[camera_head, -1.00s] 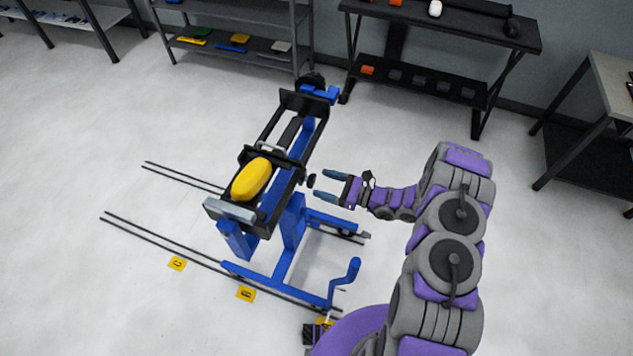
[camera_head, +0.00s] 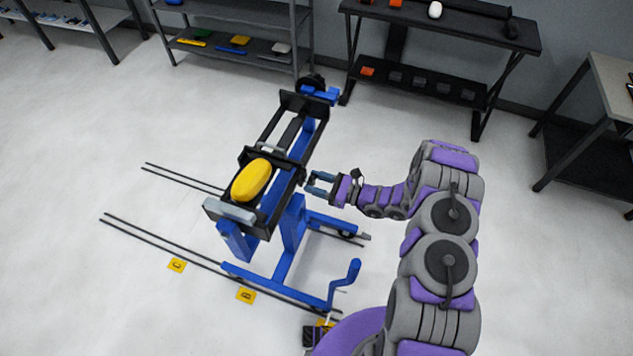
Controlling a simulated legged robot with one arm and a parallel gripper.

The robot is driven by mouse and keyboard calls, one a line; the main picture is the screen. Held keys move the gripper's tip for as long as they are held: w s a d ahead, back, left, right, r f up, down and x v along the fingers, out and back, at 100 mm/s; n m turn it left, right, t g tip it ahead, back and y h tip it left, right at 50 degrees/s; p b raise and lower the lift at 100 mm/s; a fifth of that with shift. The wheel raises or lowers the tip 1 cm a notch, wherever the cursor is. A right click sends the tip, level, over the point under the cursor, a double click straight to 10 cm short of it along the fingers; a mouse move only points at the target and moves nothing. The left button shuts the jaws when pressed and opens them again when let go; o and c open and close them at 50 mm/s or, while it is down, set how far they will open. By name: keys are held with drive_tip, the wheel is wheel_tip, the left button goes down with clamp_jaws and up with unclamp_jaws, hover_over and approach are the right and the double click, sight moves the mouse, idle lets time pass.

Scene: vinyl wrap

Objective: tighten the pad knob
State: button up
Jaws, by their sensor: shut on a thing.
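A blue and black stand (camera_head: 292,235) is left of centre, with a yellow oval pad (camera_head: 251,179) on its black upper frame. My gripper (camera_head: 311,183) reaches in from the right at the frame's right side. Its blue-grey fingers are shut on the small dark pad knob, which is now mostly hidden between the fingertips. I cannot tell how far the knob is turned.
Dark rails (camera_head: 160,252) run along the floor under the stand, with yellow floor markers (camera_head: 177,265) beside them. A blue crank handle (camera_head: 350,275) rises at the front right of the stand. Shelves and a black table (camera_head: 440,30) stand at the back.

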drive_tip(key=shift+w, duration=0.1)
drive_tip(key=c, duration=0.3)
drive_tip(key=shift+m, duration=1.4)
drive_tip(key=shift+c, duration=0.2)
drive_tip(key=shift+d, duration=0.1)
drive_tip(key=o, duration=1)
drive_tip(key=shift+w, duration=0.1)
drive_tip(key=p+v, duration=0.2)
drive_tip(key=v, duration=1.5)
drive_tip(key=shift+d, duration=0.2)
